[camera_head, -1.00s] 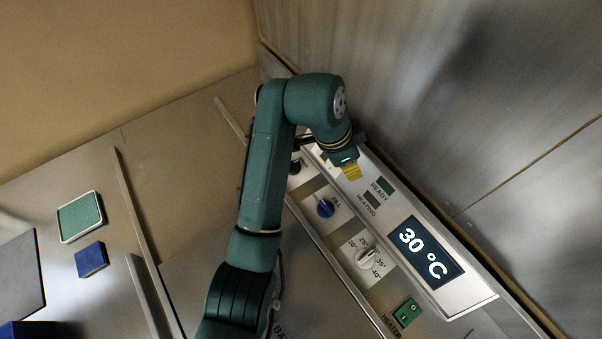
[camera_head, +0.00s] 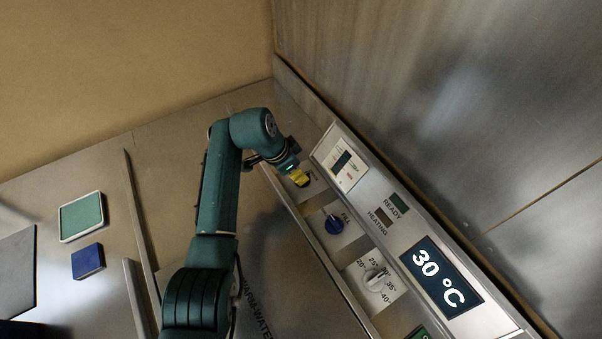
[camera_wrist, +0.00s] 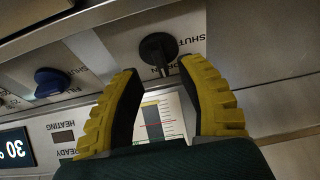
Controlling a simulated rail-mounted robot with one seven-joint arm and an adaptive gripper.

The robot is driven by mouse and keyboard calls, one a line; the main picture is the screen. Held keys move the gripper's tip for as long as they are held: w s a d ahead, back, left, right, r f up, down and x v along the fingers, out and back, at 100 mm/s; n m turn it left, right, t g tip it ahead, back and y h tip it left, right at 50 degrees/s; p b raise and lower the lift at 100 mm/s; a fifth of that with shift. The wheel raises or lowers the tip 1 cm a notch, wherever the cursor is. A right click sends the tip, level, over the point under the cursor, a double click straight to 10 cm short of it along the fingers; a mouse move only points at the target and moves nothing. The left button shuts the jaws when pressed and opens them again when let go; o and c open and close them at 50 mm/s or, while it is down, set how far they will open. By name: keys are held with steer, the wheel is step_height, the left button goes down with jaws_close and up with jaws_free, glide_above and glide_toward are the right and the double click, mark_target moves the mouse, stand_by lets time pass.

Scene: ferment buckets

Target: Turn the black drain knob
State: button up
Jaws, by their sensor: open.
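The black drain knob (camera_wrist: 157,50) shows in the wrist view on a light plate with "SHUT" lettering. Its handle points down in that picture, toward the space between my fingertips. My gripper (camera_wrist: 160,68) is open, with one yellow-and-black finger on each side of the handle's lower end as seen here. I cannot tell whether either finger touches it. In the head view my gripper (camera_head: 301,178) is at the far end of the control panel's lower face and largely hides the black knob there.
The blue fill knob (camera_head: 333,225), white temperature dial (camera_head: 376,279) and display reading 30 °C (camera_head: 441,277) sit along the panel nearer the camera. A green pad (camera_head: 81,217) and blue block (camera_head: 88,261) lie at left. A metal wall rises behind the panel.

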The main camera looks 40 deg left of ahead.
steer(key=shift+x, duration=1.85)
jaws_close()
